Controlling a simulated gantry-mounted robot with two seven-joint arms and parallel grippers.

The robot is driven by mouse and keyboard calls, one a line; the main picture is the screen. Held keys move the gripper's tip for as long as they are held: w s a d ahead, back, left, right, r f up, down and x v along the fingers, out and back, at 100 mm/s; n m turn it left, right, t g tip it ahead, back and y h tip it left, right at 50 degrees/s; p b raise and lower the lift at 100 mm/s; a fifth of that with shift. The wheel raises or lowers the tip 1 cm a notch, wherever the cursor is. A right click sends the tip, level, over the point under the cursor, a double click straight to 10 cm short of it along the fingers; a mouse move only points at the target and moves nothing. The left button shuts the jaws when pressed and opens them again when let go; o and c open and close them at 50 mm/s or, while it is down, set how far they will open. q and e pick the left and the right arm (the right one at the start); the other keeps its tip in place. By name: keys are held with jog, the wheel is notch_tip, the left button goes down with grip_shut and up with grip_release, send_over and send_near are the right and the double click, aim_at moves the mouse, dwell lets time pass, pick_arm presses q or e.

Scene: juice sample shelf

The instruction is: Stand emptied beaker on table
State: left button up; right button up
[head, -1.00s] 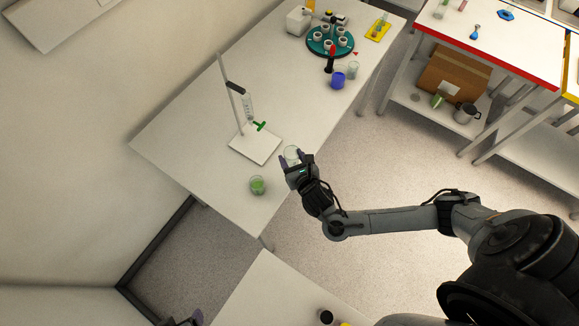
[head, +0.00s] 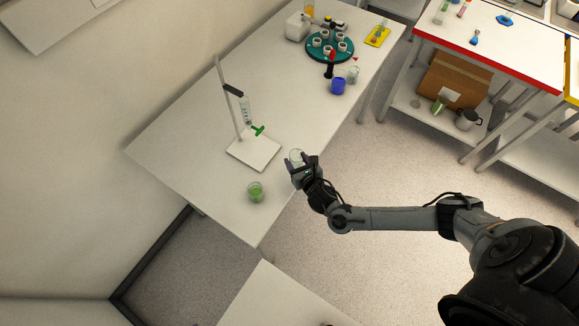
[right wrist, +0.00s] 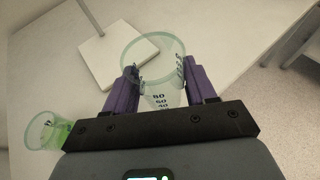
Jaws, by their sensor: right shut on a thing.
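A clear glass beaker with dark graduation marks shows in the right wrist view (right wrist: 158,80), between the two purple fingers of my right gripper (right wrist: 160,88). The gripper is shut on it. No liquid is plain to see in it. In the head view my right gripper (head: 301,165) holds the beaker (head: 296,156) at the right edge of the white table (head: 190,130). I cannot tell whether the beaker touches the tabletop. My left gripper is not in view now.
A beaker of green liquid (head: 255,191) stands near the table's front corner. A burette stand (head: 253,152) is behind it. A blue beaker (head: 338,86), a clear beaker (head: 353,75) and a teal round rack (head: 330,47) stand farther back. The table between stand and blue beaker is clear.

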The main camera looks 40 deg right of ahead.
jog(key=shift+w+a+f, duration=0.35)
jog(key=shift+w+f, duration=0.1)
jog(key=shift+w, duration=0.15)
jog(key=shift+w+a+f, duration=0.35)
jog(key=shift+w+f, duration=0.1)
jog(key=shift+w, duration=0.15)
notch_tip(320, 180, down, 3)
jog(key=shift+r, duration=0.1)
jog(key=shift+f, duration=0.55)
jog(key=shift+b, duration=0.3)
jog(key=o, duration=1.2)
jog(key=shift+f, duration=0.1)
jog(key=shift+c, duration=0.2)
